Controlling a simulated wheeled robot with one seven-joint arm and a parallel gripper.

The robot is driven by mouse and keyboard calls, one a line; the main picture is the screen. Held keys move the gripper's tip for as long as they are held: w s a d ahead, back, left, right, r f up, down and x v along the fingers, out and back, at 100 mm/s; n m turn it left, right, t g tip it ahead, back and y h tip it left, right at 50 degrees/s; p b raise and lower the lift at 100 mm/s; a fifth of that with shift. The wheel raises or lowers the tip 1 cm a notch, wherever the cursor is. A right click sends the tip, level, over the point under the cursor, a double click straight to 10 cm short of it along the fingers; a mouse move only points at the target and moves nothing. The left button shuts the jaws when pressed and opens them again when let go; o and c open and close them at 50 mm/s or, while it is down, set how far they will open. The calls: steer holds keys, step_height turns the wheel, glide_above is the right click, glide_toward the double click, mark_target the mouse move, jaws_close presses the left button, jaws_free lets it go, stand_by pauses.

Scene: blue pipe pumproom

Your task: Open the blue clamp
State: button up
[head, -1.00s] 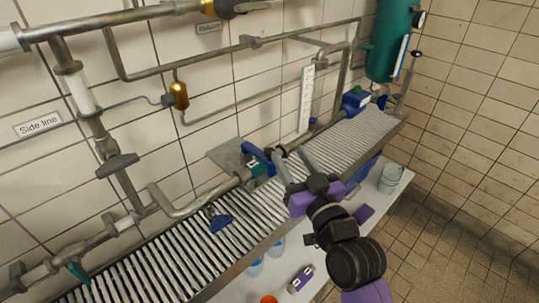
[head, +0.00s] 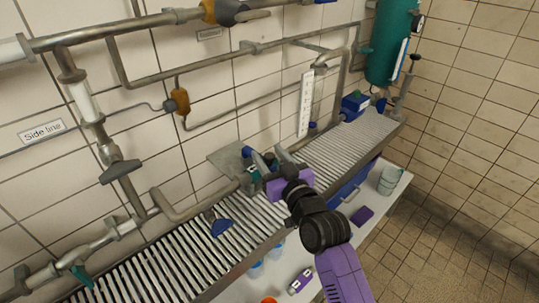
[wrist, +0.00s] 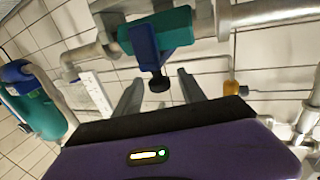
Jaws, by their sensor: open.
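The blue clamp (wrist: 148,46) sits around a teal fitting (wrist: 178,30) on the steel pipe, and its black knob (wrist: 159,84) points towards my gripper in the wrist view. In the head view the clamp (head: 246,152) is partly hidden behind my gripper (head: 268,158). In the wrist view my gripper (wrist: 160,80) is open, with one finger on each side of the black knob. Nothing is held. I cannot tell whether a finger touches the clamp.
A slatted metal rack (head: 160,258) runs below the pipe. A teal tank (head: 390,42) stands at the back right. A white shelf (head: 375,212) with jars is below the rack. The floor at right is clear.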

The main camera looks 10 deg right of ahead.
jaws_close()
stand_by(1.4)
